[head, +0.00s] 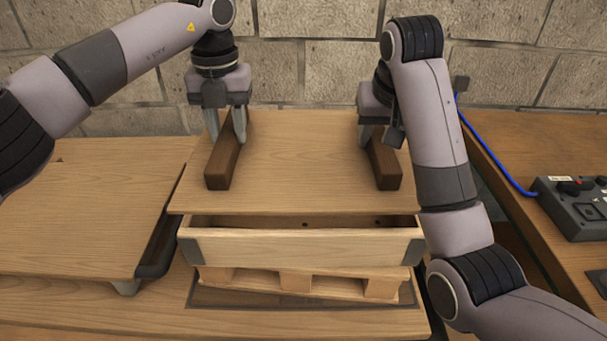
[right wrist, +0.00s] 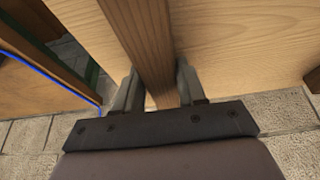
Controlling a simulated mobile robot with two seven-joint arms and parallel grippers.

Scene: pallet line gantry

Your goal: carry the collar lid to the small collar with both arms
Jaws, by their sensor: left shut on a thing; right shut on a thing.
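The collar lid (head: 295,165) is a flat wooden board with two dark brown bar handles. It is over the small collar (head: 300,247), a light wooden frame with dark corner pieces on a pallet. A dark gap shows between the lid's front edge and the collar's front wall; whether the lid touches the collar at the back is hidden. My left gripper (head: 227,125) is shut on the left handle (head: 222,165). My right gripper (head: 372,135) is shut on the right handle (head: 385,168); in the right wrist view its fingers (right wrist: 157,92) are on both sides of the handle (right wrist: 145,40).
The pallet (head: 297,282) stands under the collar on a wooden surface. A wooden board with a dark edge (head: 80,215) lies at the left. On the right bench are a dark control box (head: 572,208) and a blue cable (head: 500,165). A block wall (head: 310,65) closes the back.

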